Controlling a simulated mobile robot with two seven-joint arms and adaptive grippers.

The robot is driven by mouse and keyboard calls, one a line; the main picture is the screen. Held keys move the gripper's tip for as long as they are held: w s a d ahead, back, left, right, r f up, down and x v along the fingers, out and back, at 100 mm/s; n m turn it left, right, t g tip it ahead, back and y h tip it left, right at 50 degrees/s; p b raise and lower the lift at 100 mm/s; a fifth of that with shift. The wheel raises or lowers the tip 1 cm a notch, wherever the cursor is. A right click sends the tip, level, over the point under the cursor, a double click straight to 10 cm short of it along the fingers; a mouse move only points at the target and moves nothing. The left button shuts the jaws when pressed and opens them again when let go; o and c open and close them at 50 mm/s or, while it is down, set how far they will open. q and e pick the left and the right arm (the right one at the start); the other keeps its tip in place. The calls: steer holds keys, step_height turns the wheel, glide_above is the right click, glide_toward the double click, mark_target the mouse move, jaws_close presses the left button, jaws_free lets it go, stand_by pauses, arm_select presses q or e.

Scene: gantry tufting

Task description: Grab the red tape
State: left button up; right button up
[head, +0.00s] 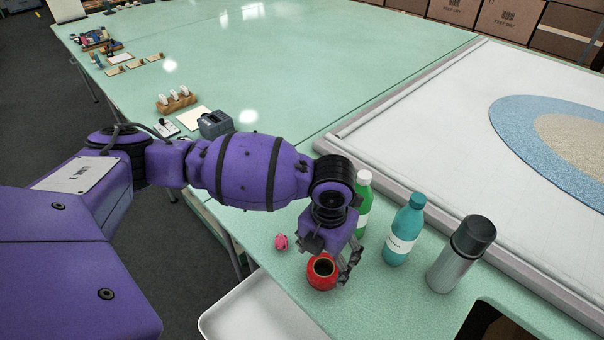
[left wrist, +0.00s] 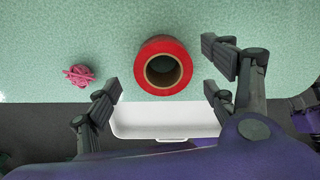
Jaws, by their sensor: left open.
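The red tape (head: 322,272) is a thick red roll with a brown core, on the green table near its front edge. In the left wrist view the red tape (left wrist: 164,66) lies ahead of and between my spread fingers. My left gripper (head: 347,262) is directly above and beside the tape in the head view, and partly covers it. The left gripper (left wrist: 168,95) is open, with nothing between its fingers, in the left wrist view. I cannot tell whether a finger touches the tape. My right gripper is not in view.
A pink yarn bundle (head: 281,242) lies left of the tape. A green bottle (head: 362,205), a teal bottle (head: 404,232) and a grey flask (head: 460,255) stand to the right. A white tray (head: 228,312) sits below the table's front edge. The far tabletop is mostly clear.

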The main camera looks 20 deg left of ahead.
mark_target(323, 267)
arm_select(q)
steer(key=f, duration=0.3)
steer(key=shift+s+f, duration=0.25)
steer(key=shift+f, duration=0.05)
steer(key=shift+w+f, duration=0.1)
steer(key=shift+f, duration=0.2)
steer(key=c, duration=1.3)
steer(key=shift+o, duration=0.2)
steer(key=shift+r, duration=0.15)
